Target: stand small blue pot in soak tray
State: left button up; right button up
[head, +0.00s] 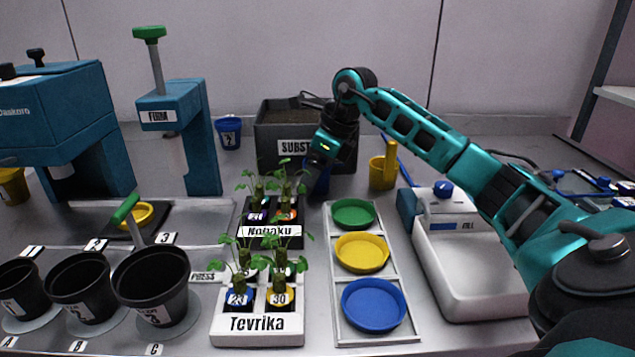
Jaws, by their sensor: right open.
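A blue pot (228,132) with a numbered label stands at the back, left of the dark substrate bin. Another blue object (322,183) shows at my right gripper (316,182), mostly hidden by the gripper and seedlings; I cannot tell if it is the small blue pot. My right gripper is open, low in front of the bin and behind the seedling racks, pointing down. A white basin (478,304) with a blue-knobbed unit marked FILL stands at the right; it looks like the soak tray and is empty. My left gripper is not in view.
Racks of seedlings labelled Nonaku (272,241) and Tevrika (258,325) stand at centre front. A holder with green (353,213), yellow (362,252) and blue (374,305) saucers lies between them and the basin. A yellow container (381,174) stands behind. Black pots line the left front.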

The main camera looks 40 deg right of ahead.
jog(key=shift+c, duration=0.2)
jog(key=c, duration=0.8)
jog(key=shift+r, duration=0.2)
pick_arm(q)
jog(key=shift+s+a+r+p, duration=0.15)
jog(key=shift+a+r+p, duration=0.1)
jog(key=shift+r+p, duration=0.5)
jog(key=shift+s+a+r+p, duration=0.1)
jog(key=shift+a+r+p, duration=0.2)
jog(key=shift+p, duration=0.7)
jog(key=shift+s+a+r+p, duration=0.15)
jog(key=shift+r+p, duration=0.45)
jog(key=shift+p, duration=0.3)
pick_arm(e)
jog(key=shift+r, duration=9.85)
